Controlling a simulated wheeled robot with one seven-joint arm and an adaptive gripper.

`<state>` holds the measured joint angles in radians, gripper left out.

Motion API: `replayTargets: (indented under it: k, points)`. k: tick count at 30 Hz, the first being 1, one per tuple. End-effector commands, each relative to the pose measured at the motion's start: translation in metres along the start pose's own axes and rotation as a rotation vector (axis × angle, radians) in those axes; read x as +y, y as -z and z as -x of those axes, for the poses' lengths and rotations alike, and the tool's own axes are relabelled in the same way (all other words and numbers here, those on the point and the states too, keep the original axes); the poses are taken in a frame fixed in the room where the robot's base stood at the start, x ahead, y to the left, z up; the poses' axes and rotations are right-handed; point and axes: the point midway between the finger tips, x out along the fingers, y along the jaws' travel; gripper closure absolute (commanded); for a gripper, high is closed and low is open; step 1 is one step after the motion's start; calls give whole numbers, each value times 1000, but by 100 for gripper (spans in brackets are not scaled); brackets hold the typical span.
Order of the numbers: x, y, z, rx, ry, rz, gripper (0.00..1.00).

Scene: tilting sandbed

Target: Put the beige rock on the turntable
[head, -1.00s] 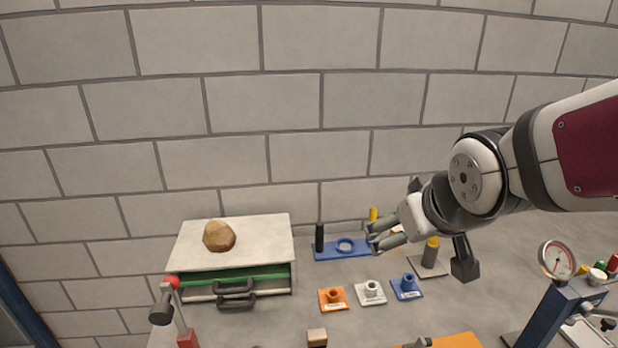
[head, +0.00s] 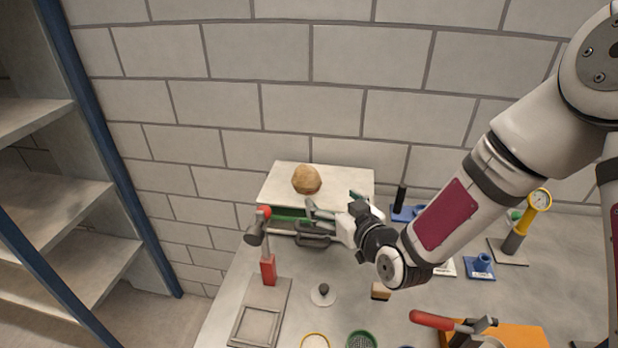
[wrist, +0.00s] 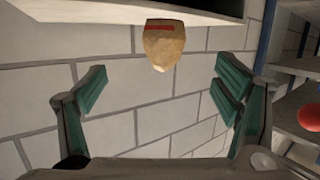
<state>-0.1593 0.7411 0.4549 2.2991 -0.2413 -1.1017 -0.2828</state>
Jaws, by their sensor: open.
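The beige rock (head: 306,180) sits on the pale top of a drawer box (head: 352,177) against the wall. In the wrist view the rock (wrist: 163,50) shows between the fingers but beyond them, with a dark red mark on it. My gripper (head: 333,204) is in front of the box's right part, near the rock's lower right in the head view. In the wrist view its green-padded fingers (wrist: 160,92) are wide apart and empty. I cannot make out which thing is the turntable.
A disc with a black knob (head: 323,293) and a small block (head: 380,291) lie in front. Blue shelving (head: 85,130) stands at the left.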

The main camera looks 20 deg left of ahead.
Motion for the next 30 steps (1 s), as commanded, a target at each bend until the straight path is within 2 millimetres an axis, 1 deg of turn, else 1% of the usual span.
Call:
replayTargets:
  k: [1,5,8,15,18,21,26,30]
  points:
    - [-6,-3,-2,14,6,-10,17]
    - [-10,-3,-7,38,10,-18,17]
    - [-11,-2,-20,42,10,-18,17]
    - [-10,0,-65,41,9,-19,17]
    - [-10,0,-79,40,9,-18,17]
    - [-10,0,-87,39,9,-18,17]
    - [-10,1,-95,39,9,-18,17]
    - [-10,3,-113,39,8,-18,17]
